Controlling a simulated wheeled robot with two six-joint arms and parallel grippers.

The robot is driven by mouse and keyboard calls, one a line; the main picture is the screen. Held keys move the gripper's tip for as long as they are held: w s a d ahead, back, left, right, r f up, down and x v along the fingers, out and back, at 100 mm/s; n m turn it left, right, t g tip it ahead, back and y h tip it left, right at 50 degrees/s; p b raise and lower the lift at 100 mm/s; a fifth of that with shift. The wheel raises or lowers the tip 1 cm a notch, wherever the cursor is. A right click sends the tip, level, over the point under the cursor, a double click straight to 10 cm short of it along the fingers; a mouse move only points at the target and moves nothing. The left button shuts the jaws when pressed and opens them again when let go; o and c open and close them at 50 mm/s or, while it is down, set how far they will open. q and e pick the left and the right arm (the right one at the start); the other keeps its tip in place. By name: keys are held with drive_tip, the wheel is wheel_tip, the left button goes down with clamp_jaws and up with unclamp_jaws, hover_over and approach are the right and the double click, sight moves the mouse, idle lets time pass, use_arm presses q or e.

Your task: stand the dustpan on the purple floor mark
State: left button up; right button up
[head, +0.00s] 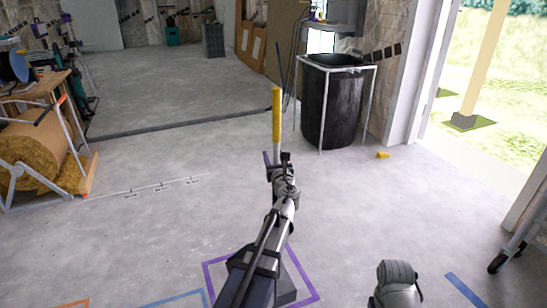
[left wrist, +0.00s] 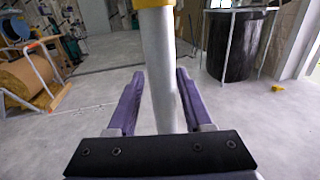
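The dustpan shows as an upright pole handle (head: 276,112), yellow at the top and pale grey below. In the left wrist view the grey pole (left wrist: 163,75) stands between the purple fingers of my left gripper (left wrist: 161,85). In the head view my left gripper (head: 278,163) is at the lower visible part of the handle. The purple floor mark (head: 306,270) is a square outline at bottom centre, partly covered by my left arm. My right gripper is not in view.
A black bin (head: 331,108) in a white frame stands beyond, right of the handle. A small yellow object (head: 383,155) lies on the floor. A straw-coloured roll (head: 35,150) on a rack is at left. Blue and orange floor marks flank the purple one. The middle floor is clear.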

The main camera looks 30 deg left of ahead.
use_arm(q)
drive_tip(key=shift+o, duration=0.3)
drive_tip(key=v, duration=1.2)
drive_tip(key=shift+d, duration=0.1)
drive_tip(key=s+d+f+n+g+h, duration=0.2)
drive_tip(key=s+d+f+n+g, duration=0.25)
drive_tip(key=f+n, duration=0.3)
drive_tip(key=s+d+f+n+g+h, duration=0.1)
drive_tip(key=s+d+f+n+g, duration=0.2)
drive_tip(key=d+f+n, duration=0.35)
drive_tip(key=s+d+f+n+g+h, duration=0.3)
drive_tip(key=s+d+f+n, duration=0.1)
drive_tip(key=s+d+n, duration=0.1)
drive_tip(key=s+d+f+n+g+h, duration=0.3)
drive_tip(key=s+d+n+g, duration=0.1)
drive_tip(key=s+d, duration=0.4)
drive_tip(key=shift+d+f+n+h, duration=0.4)
drive_tip(key=shift+d+n, duration=0.4)
drive_tip(key=shift+d, duration=0.2)
